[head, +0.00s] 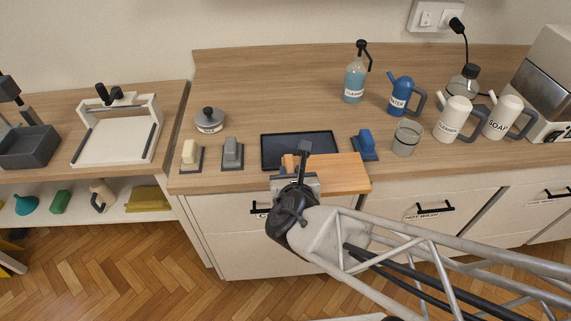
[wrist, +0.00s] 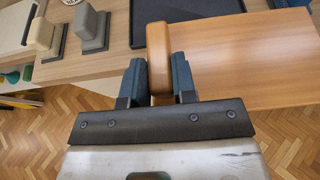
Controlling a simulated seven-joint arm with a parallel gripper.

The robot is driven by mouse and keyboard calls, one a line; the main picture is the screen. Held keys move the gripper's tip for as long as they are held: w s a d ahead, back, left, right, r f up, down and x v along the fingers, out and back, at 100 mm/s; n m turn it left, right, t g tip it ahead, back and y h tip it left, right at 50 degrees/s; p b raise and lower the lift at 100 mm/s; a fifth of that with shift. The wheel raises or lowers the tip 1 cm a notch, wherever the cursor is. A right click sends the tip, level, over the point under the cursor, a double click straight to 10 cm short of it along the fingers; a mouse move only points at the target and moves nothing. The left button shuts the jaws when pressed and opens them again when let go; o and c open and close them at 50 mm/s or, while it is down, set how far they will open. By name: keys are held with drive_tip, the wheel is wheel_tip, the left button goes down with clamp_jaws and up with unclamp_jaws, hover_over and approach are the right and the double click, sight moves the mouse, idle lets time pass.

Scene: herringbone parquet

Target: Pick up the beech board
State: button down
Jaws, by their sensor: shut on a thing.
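The beech board (head: 343,174) is a flat orange-brown slab at the counter's front edge, its near part covering the edge from the head camera. In the wrist view the board (wrist: 250,60) spreads to the right, with a rounded upright block (wrist: 158,58) at its left end. My gripper (head: 298,168) is shut on that end of the board, with one dark finger on each side of the block in the wrist view (wrist: 158,82). My gripper hides part of the board's left end in the head view. I cannot tell whether the board touches the counter.
A dark tray (head: 284,149) lies just behind the board. A blue brush-like block (head: 366,143) and a glass jar (head: 406,138) stand to the right. Grey (head: 232,153) and cream (head: 190,155) blocks stand to the left. The counter's back middle (head: 270,85) is clear.

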drive_tip(key=shift+s+d, duration=0.1)
drive_tip(key=shift+s, duration=0.15)
idle(0.4)
